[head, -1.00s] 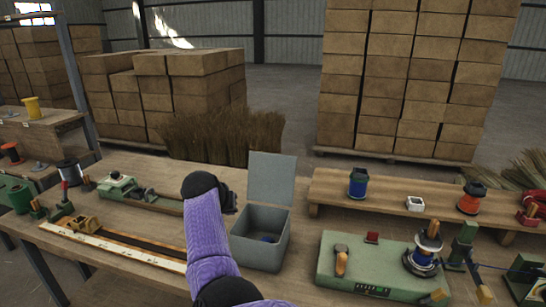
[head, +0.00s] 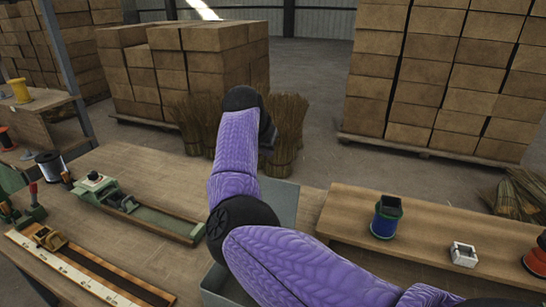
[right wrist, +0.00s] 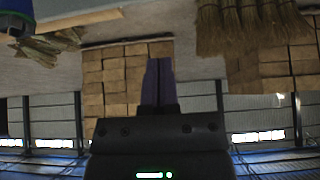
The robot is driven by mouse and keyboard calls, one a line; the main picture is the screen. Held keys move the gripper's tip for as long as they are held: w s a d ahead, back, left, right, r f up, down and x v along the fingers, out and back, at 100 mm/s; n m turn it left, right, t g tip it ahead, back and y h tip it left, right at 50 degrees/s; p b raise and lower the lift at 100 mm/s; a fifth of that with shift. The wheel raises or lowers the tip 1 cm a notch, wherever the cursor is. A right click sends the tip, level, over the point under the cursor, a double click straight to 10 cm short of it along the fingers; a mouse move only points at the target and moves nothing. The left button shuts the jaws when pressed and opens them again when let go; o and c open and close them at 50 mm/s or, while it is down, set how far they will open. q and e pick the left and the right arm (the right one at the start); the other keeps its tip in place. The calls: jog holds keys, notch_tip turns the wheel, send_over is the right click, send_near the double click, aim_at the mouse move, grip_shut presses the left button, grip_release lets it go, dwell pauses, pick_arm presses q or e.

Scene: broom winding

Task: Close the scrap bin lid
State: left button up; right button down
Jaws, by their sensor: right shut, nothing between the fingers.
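The grey scrap bin (head: 215,287) stands on the workbench at the lower middle of the head view, mostly hidden behind my purple right arm. Its grey lid (head: 287,203) stands up, open, at the bin's back; my arm covers its left part. My right gripper (head: 268,135) is beyond and above the lid, near the straw bundles in the picture, and looks apart from the lid. In the right wrist view its dark fingers (right wrist: 158,84) are shut and empty. The bin's inside is hidden. My left gripper is out of view.
A raised wooden shelf (head: 400,235) right of the bin carries a blue spool (head: 386,217) and a small white box (head: 463,254). A green tool (head: 135,208) lies on the bench to the left. Straw bundles (head: 287,135) stand on the floor behind.

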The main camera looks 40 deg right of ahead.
jog(key=b+x, duration=0.4)
jog(key=x, duration=0.5)
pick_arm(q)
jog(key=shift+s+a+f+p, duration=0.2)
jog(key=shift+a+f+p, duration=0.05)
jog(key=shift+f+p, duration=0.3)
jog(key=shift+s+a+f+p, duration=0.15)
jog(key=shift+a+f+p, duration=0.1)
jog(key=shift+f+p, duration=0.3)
pick_arm(e)
jog(key=shift+s+a+r, duration=0.1)
jog(key=shift+s+a, duration=0.25)
jog(key=shift+a, duration=0.3)
jog(key=shift+s+a+r, duration=0.1)
jog(key=shift+s+a, duration=0.25)
jog(key=shift+a, duration=0.3)
jog(key=shift+s+a, duration=0.35)
jog(key=shift+a, duration=0.35)
